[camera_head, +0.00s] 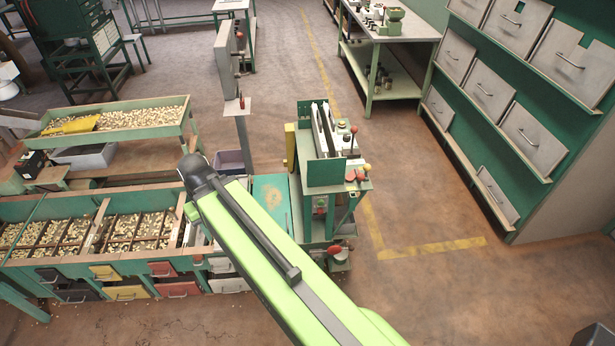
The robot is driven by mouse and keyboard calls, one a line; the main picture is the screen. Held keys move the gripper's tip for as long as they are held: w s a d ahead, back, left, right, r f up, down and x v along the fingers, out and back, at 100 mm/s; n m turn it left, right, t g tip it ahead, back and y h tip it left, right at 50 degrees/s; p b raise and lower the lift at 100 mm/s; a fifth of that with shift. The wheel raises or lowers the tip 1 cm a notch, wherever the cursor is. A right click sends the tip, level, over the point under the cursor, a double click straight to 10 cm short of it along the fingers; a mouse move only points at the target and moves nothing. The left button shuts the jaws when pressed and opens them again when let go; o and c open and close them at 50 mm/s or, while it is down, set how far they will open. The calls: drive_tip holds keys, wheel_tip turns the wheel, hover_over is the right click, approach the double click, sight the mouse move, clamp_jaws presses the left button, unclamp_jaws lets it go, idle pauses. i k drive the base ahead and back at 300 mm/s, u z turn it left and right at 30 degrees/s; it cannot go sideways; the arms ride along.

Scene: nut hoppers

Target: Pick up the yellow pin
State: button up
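I cannot clearly make out a yellow pin. A small yellow knob (367,167) shows beside red knobs on the green machine (325,172) at centre, but I cannot tell whether it is the pin. My lime-green arm reaches from the bottom centre up and left to a dark rounded joint. My gripper does not show, so its state and what it may hold are hidden.
Green hoppers (40,265) with nuts and coloured drawers stand at left. A raised nut tray (155,133) holds a yellow scoop (80,125). A drawer cabinet (535,85) stands at right, a workbench (395,28) behind. The floor at lower right is mostly clear.

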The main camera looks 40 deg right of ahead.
sight(367, 167)
drive_tip(key=u, duration=1.95)
drive_tip(key=k, duration=1.65)
drive_tip(key=z, duration=0.9)
drive_tip(key=i, duration=1)
drive_tip(key=u, duration=0.15)
